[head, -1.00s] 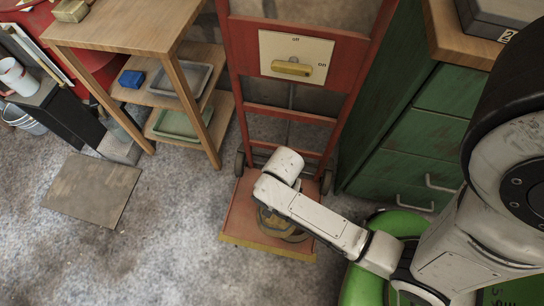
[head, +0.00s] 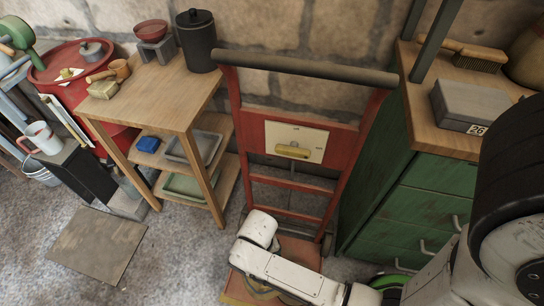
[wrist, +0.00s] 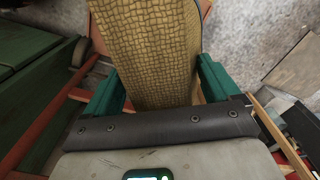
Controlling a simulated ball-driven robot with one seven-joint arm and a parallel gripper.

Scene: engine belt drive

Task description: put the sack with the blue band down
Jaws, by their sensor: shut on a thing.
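A woven tan sack (wrist: 150,50) fills the upper middle of the wrist view between the two green fingers of my gripper (wrist: 158,85). My gripper is shut on it. A thin grey-blue edge shows on the sack's right side; I cannot tell whether it is the blue band. In the head view, my arm hides most of the gripper and the sack. They are low over the toe plate of the red hand truck (head: 232,110); whether the sack touches the plate cannot be told.
A panel with a yellow lever (head: 292,151) sits on the hand truck. A wooden shelf table (head: 150,100) stands left and a green cabinet (head: 425,215) right.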

